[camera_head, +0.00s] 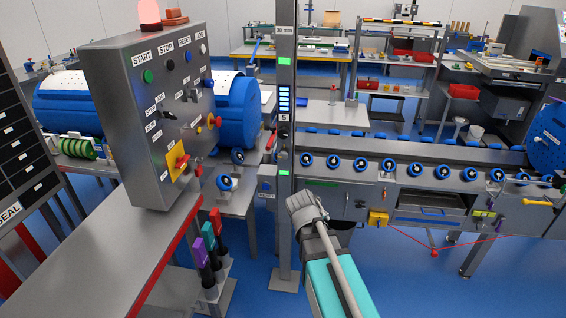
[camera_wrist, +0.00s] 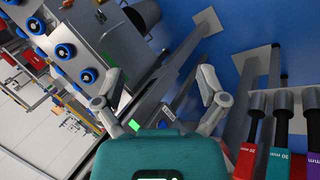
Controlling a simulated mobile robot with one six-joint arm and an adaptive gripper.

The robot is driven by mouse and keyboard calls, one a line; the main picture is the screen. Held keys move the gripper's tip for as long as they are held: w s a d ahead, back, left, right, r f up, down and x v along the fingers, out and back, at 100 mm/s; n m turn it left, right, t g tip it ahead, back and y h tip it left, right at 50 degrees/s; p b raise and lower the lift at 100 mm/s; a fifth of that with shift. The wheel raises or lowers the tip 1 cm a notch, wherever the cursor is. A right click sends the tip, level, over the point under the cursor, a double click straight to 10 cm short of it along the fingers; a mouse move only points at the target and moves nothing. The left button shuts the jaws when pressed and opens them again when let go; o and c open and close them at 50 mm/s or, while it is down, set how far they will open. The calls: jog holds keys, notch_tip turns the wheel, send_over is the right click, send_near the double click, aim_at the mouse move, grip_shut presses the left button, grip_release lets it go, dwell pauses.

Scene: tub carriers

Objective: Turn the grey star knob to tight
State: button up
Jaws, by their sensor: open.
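I cannot make out a grey star knob for certain in either view. My gripper (camera_head: 305,203) is in the lower middle of the head view, just right of the upright metal post (camera_head: 285,225). In the wrist view my gripper (camera_wrist: 158,80) has its two grey fingers spread wide. Nothing is held between them. The post, with a green light (camera_wrist: 134,126) and a small white label, passes behind the gap between the fingers. Whether a finger touches it cannot be told.
A control box (camera_head: 140,100) with buttons and a yellow-backed red switch stands at left. Coloured-topped handles (camera_head: 209,236) stand below it. A bench with a row of blue rollers (camera_head: 333,161) lies behind at right. Blue floor (camera_head: 410,285) is open at front right.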

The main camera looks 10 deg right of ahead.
jog(key=w+r+n+t+h+b, duration=0.1)
jog(key=w+n+t+h+b, duration=0.2)
jog(key=w+n, duration=0.4)
jog(key=n+t+y+b, duration=0.2)
jog(key=n+t+b, duration=0.6)
jog(key=n, duration=1.1)
send_near(282, 157)
jog(key=s+f+t+p, duration=0.2)
jog(key=s, duration=0.1)
jog(key=shift+r, duration=0.2)
jog(key=x, duration=1.3)
jog(key=shift+w+a, duration=0.1)
jog(key=shift+w, duration=0.3)
jog(key=c, duration=1.2)
jog(key=shift+o, duration=0.2)
jog(key=shift+m, duration=0.3)
